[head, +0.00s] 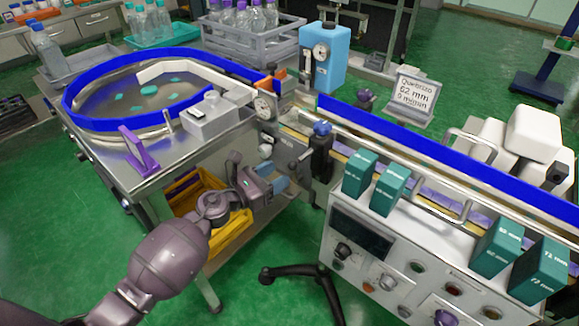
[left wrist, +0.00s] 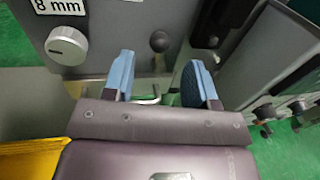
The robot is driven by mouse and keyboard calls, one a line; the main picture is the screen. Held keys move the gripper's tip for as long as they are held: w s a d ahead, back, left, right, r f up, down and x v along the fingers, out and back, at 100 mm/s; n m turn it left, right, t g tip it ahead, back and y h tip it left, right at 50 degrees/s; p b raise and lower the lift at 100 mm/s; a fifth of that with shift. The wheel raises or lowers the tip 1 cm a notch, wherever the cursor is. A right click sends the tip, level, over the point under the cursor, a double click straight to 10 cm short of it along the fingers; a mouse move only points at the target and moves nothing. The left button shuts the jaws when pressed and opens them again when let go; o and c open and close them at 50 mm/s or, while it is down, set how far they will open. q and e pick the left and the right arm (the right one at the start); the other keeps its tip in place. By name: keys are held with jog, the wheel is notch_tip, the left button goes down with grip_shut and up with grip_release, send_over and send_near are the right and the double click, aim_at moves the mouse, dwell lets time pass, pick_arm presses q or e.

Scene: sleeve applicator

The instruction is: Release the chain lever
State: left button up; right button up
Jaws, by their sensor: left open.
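My left gripper (head: 277,178) is open and empty in front of the machine's grey side panel, below the round gauge. In the left wrist view its two blue fingers (left wrist: 160,72) stand apart. A dark ball knob (left wrist: 159,42) on the panel lies just beyond the gap between the fingertips, without visible contact. It looks like the end of a lever; its shaft is hard to make out. In the head view a small dark knob (head: 292,166) shows near the fingers. A bent metal rod (left wrist: 150,98) shows between the fingers. My right gripper is not in view.
A grey dial (left wrist: 67,46) sits left of the knob, under an "8 mm" label (left wrist: 58,5). A dark upright part (left wrist: 212,22) stands close to the right. A yellow crate (head: 232,240) is below my gripper. The control box (head: 385,265) stands to the right.

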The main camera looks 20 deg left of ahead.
aim_at(289, 165)
pick_arm(q)
jog(key=shift+x, duration=2.5)
jog(key=c, duration=0.9)
